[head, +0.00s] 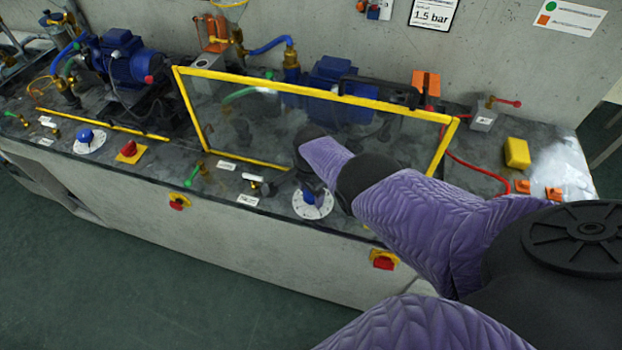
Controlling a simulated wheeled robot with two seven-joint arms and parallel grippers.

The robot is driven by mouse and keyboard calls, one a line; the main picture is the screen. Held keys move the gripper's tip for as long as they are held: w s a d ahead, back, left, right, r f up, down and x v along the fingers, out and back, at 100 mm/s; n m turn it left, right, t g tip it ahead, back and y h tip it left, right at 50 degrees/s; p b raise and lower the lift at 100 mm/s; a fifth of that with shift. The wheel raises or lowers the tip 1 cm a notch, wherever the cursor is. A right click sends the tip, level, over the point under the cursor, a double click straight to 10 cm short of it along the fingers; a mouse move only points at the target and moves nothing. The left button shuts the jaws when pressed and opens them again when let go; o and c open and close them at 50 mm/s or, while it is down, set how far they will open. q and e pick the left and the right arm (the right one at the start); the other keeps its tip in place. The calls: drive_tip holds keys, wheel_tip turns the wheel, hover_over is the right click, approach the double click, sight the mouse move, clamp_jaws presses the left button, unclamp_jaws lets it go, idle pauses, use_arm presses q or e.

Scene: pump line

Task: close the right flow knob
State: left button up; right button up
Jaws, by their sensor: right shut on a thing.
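The right flow knob (308,196) is blue and sits on a white round dial plate (313,211) at the front of the bench. My right arm, in a purple sleeve, comes in from the right and ends over this knob. My right gripper (316,186) is at the knob and shut on it; its fingertips are small and partly hidden by my own wrist. The dial's marks are too small to read. Another blue knob (86,135) on a white dial is at the left. My left gripper is not in view.
A yellow-framed clear guard (300,92) stands just behind the right knob. Red switches (384,260) are on the bench front. A yellow box (516,153) is at right.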

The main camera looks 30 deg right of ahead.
drive_tip(key=shift+w, duration=0.1)
drive_tip(key=o, duration=1)
drive_tip(key=shift+o, duration=1.2)
use_arm(q)
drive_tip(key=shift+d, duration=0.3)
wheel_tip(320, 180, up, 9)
drive_tip(key=p, duration=0.8)
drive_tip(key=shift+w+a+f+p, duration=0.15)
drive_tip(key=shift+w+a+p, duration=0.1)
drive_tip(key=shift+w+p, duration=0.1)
use_arm(e)
wheel_tip(320, 180, up, 10)
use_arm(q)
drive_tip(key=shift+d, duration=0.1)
